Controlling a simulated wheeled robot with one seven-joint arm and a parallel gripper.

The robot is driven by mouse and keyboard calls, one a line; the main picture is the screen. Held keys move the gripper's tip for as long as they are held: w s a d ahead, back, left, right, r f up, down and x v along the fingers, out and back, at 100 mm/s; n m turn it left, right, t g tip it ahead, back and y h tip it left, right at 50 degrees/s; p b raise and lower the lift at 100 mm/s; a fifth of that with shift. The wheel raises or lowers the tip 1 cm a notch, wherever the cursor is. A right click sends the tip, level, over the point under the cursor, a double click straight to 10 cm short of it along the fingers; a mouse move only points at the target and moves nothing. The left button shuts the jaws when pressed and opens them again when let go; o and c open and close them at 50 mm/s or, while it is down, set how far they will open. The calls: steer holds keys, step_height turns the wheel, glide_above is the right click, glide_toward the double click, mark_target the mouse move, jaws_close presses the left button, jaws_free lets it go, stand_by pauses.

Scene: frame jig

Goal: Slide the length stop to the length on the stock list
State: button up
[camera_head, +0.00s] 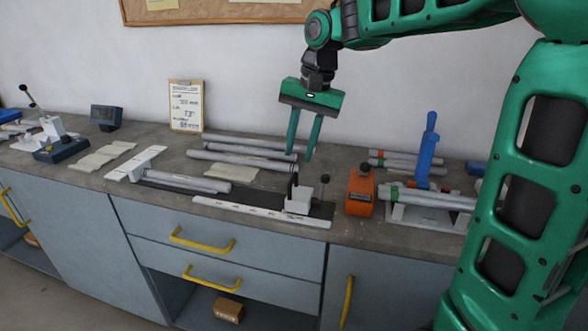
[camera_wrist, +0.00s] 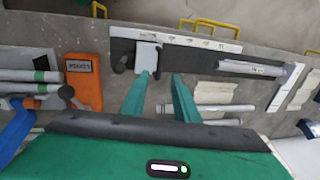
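The length stop (camera_head: 298,200) is a white block with a dark upright plate and a black ball-knobbed lever. It sits near the right end of a dark track (camera_head: 240,196), behind a white marked scale strip (camera_head: 262,212). My gripper (camera_head: 301,154) is open and empty, fingers pointing down above the stop. In the wrist view my gripper's two fingers (camera_wrist: 164,76) are apart, and one fingertip overlaps the edge of the white stop (camera_wrist: 148,54); I cannot tell contact. The stock list (camera_head: 186,107) is a clipboard leaning on the wall, its writing too small to read.
A grey tube (camera_head: 188,181) lies along the track by the white end plate (camera_head: 135,164). More tubes (camera_head: 240,159) lie behind it. An orange block (camera_head: 360,192) and a blue-handled tool (camera_head: 427,150) stand to the right. Cloths (camera_head: 100,157) lie to the left.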

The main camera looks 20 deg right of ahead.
mark_target(294, 176)
steer(key=shift+w+a+f, duration=0.1)
steer(key=shift+a+f, duration=0.05)
steer(key=shift+f, duration=0.9)
steer(key=shift+w+a+f, duration=0.1)
steer(key=shift+w+f, duration=0.05)
steer(key=shift+f, duration=0.9)
steer(key=shift+w+a+f, duration=0.1)
steer(key=shift+a+f, duration=0.05)
steer(key=shift+f, duration=0.9)
jaws_close()
